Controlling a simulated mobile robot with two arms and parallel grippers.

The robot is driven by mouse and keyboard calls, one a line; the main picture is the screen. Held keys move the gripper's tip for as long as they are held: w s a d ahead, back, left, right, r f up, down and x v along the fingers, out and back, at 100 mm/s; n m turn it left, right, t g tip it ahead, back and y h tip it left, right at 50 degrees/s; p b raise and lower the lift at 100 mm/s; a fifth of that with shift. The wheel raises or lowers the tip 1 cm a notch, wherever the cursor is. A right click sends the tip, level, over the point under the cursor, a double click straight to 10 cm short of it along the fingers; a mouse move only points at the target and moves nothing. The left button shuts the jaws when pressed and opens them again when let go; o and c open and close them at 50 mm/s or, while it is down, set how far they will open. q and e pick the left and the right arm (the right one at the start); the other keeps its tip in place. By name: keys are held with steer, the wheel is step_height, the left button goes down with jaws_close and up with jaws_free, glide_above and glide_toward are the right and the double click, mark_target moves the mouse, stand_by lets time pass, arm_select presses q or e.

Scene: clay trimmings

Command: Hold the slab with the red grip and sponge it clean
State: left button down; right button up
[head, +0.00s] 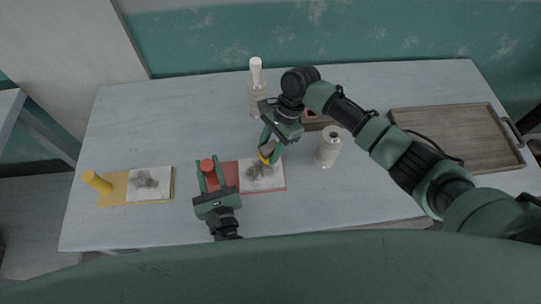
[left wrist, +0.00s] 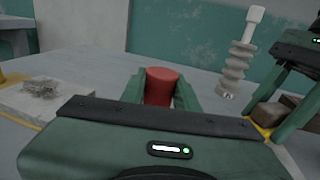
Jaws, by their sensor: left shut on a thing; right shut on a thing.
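The red grip (head: 207,165) stands upright at the left end of a red board (head: 229,172). A pale slab (head: 275,182) with a grey patch of trimmings (head: 258,172) lies on that board. My left gripper (head: 209,172) is shut on the red grip, which also shows between its fingers in the left wrist view (left wrist: 160,86). My right gripper (head: 271,148) is shut on a yellow sponge (head: 265,157), low over the slab's back edge. I cannot tell whether the sponge touches the slab. The slab is mostly hidden in the left wrist view.
A second smudged slab (head: 151,193) with a yellow grip (head: 97,182) lies at the left. A wooden tray (head: 455,166) lies at the right. The table's back left is clear.

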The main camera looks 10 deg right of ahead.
steer(key=shift+a, duration=0.85)
steer(key=shift+s+a+f, duration=0.1)
steer(key=shift+s+a, duration=0.05)
steer(key=shift+s, duration=0.1)
glide_toward(251, 189)
steer(key=shift+s+d+f, duration=0.1)
steer(key=shift+s+f, duration=0.3)
steer(key=shift+f, duration=0.55)
steer(key=shift+s+d+f, duration=0.1)
steer(key=shift+s+f, duration=0.3)
steer(key=shift+f, duration=0.5)
steer(key=shift+s+d+f, duration=0.1)
steer(key=shift+s+f, duration=0.35)
steer(key=shift+f, duration=0.5)
steer(key=shift+a, duration=0.85)
steer(key=shift+w+a, duration=0.1)
steer(key=shift+w, duration=5.1)
steer(key=shift+a, duration=0.9)
steer(key=shift+s+a+f, duration=0.1)
steer(key=shift+s, duration=5.05)
step_height(251, 189, up, 8)
steer(key=shift+r, duration=0.25)
steer(key=shift+w, duration=0.1)
